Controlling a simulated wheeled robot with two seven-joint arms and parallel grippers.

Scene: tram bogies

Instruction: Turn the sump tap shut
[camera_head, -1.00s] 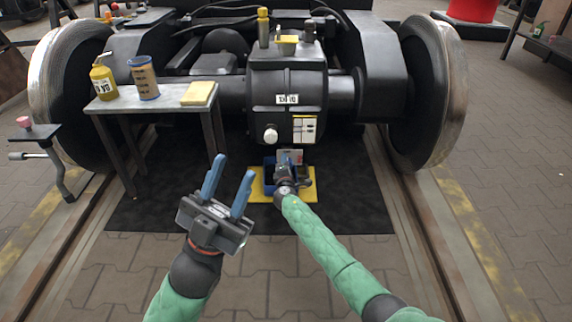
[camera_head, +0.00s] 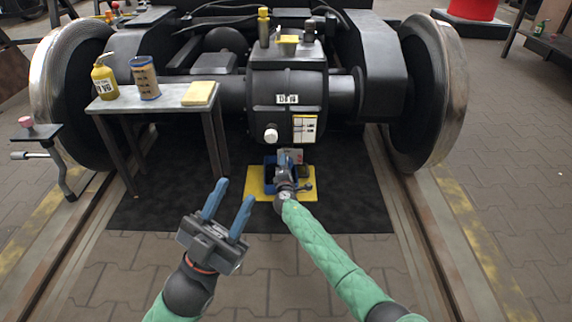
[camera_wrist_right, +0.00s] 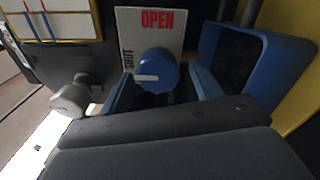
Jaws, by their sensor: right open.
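The sump tap is a round blue knob (camera_wrist_right: 157,72) with a white pointer mark, in the right wrist view. It sits on a white plate (camera_wrist_right: 133,22) printed OPEN at the top and SHUT up the left side. The mark points left, towards the SHUT side. My right gripper (camera_wrist_right: 163,85) is open, with one blue finger on each side of the knob; I cannot tell whether they touch it. In the head view my right gripper (camera_head: 288,167) is low under the gearbox and hides the knob.
A blue tray (camera_wrist_right: 298,40) stands close right of the tap, on a yellow sheet (camera_head: 258,190). A pale knob (camera_wrist_right: 68,100) sticks out left of the tap. A small table (camera_head: 160,100) with a bottle, a tin and a yellow cloth stands left; wheels flank the gearbox.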

